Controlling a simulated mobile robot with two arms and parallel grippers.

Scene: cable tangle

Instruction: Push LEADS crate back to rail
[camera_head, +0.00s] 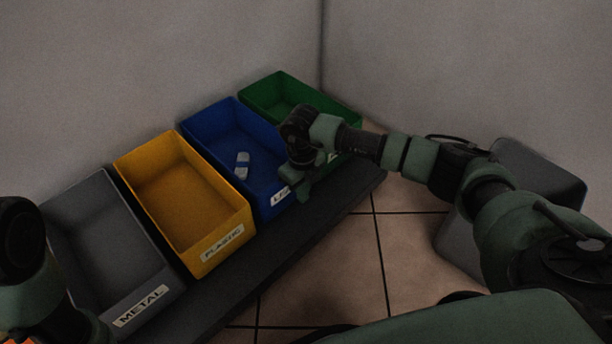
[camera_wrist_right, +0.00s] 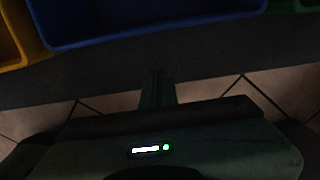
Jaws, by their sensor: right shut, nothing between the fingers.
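The blue crate (camera_head: 218,128) stands between the yellow and green crates on a dark shelf. Only "LE" of its front label (camera_head: 281,196) shows; my right gripper and wrist hide the rest. A small pale and blue object (camera_head: 242,165) lies inside it. My right gripper (camera_head: 297,190) is shut and empty at the crate's front right corner. In the right wrist view, the shut fingers (camera_wrist_right: 158,78) point toward the blue crate's front (camera_wrist_right: 150,30), with dark shelf showing between. I cannot tell in the head view whether they touch. My left gripper is not in view; only part of that arm shows.
The yellow PLASTIC crate (camera_head: 245,220) and grey METAL crate (camera_head: 165,292) stand to the left. The green crate (camera_head: 270,88) stands to the right, partly behind my right arm. Walls rise behind. The dark shelf's front strip (camera_head: 270,255) and tiled floor (camera_head: 340,255) are clear.

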